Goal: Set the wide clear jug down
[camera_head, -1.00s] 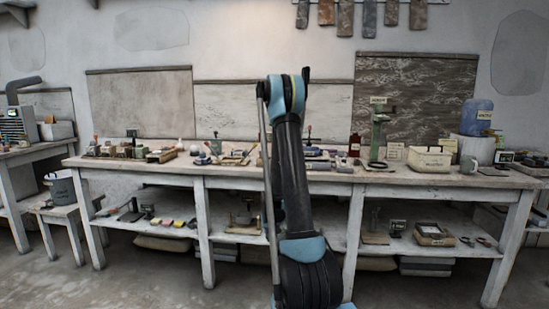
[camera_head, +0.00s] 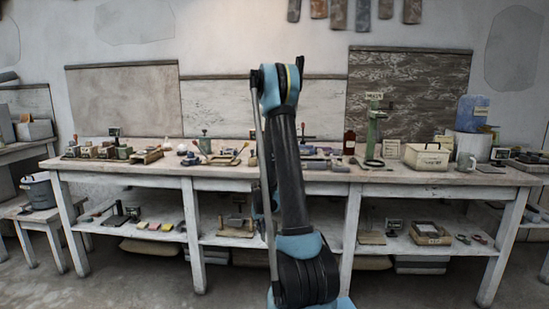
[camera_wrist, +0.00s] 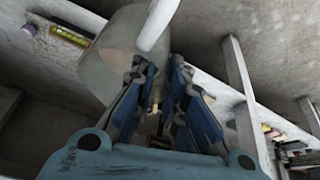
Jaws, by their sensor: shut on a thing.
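In the wrist view my gripper (camera_wrist: 157,78) has its blue fingers close together, shut on the wide clear jug (camera_wrist: 108,62). The jug is a pale, see-through grey body at the upper left, beyond the fingertips. A white curved piece in front of it looks like its handle, though I cannot be sure. The jug appears tilted in this view, and I see nothing under it that clearly bears it. In the head view my arm stands upright in the middle and hides the gripper and the jug.
A long pale workbench (camera_head: 225,172) spans the head view, with tools, small boxes and a green stand (camera_head: 375,130) on it. The lower shelf holds small items. A bucket (camera_head: 38,190) stands left.

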